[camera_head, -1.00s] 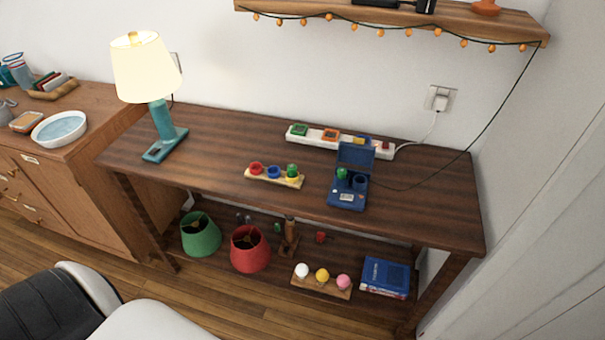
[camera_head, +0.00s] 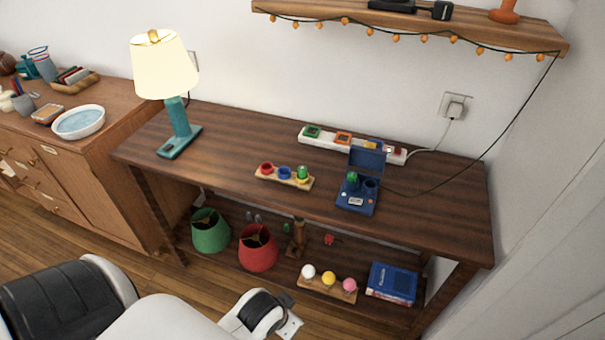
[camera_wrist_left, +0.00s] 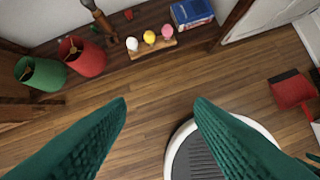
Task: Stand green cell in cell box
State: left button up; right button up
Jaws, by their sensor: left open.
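The cell box (camera_head: 357,203) is a small blue box with its lid raised, on the right part of the dark wooden table. One green cell (camera_head: 351,178) shows in its left well; the right well (camera_head: 370,184) looks dark and empty. Another green cell (camera_head: 303,171) stands on the yellow spot of a wooden holder (camera_head: 269,178), left of the box; the holder's red and blue spots look empty. My left gripper (camera_wrist_left: 160,103) is open and empty over the floor in the left wrist view, its teal fingers wide apart, away from the cells.
A white power strip (camera_head: 325,140) lies behind the box, with a cord running right. A teal lamp (camera_head: 174,130) stands at the table's left. The shelf below holds lampshades (camera_head: 258,249), a bulb holder (camera_head: 320,287) and a blue book (camera_head: 391,283). The tabletop's middle is mostly clear.

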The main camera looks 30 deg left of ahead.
pick_arm(q)
jog(key=w+a+r+n+t+y, duration=0.1)
jog(key=w+a+r+n+t, duration=0.1)
jog(key=w+a+r+t, duration=0.3)
jog(key=n+t+y, duration=0.2)
jog(key=t+y, duration=0.1)
jog(key=t, duration=0.3)
send_near(301, 171)
jog(key=shift+h, duration=0.4)
jog(key=x, duration=0.6)
jog(key=shift+a+f, duration=0.1)
jog(key=p+x, duration=0.1)
jog(key=x, duration=0.4)
jog(key=shift+w+a, duration=0.1)
jog(key=shift+a, duration=0.1)
jog(key=shift+c, duration=0.6)
jog(key=c, duration=0.9)
grip_shut()
